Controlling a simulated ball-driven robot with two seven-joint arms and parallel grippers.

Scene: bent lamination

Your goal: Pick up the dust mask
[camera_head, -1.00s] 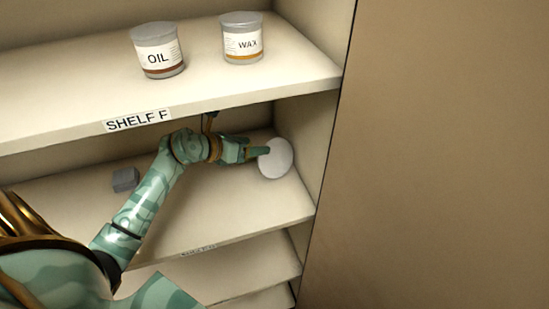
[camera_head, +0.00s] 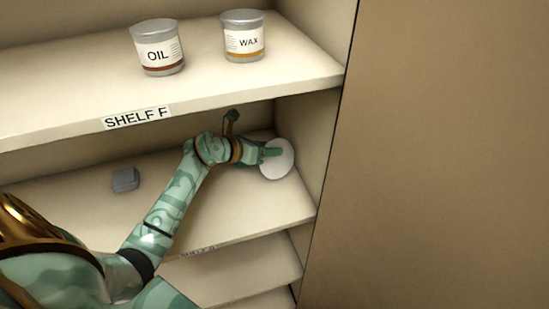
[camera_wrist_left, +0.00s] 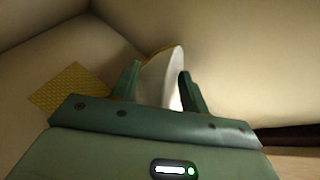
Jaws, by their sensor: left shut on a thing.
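The dust mask (camera_head: 281,167) is a white rounded shape at the right end of the shelf below the SHELF F board, near the side wall. My left gripper (camera_head: 270,153) reaches in from the left and is shut on the mask. In the left wrist view, the white mask (camera_wrist_left: 163,82) stands edge-on between the two green fingers of the left gripper (camera_wrist_left: 160,76). Part of the mask is hidden by the gripper. I cannot tell whether the mask touches the shelf. My right gripper is not in view.
A grey block (camera_head: 125,180) lies on the same shelf to the left. The upper board (camera_head: 220,103) carries an oil tub (camera_head: 158,48) and a wax tub (camera_head: 243,37). The side wall (camera_head: 305,140) is close on the right. A yellow patch (camera_wrist_left: 70,88) shows in the wrist view.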

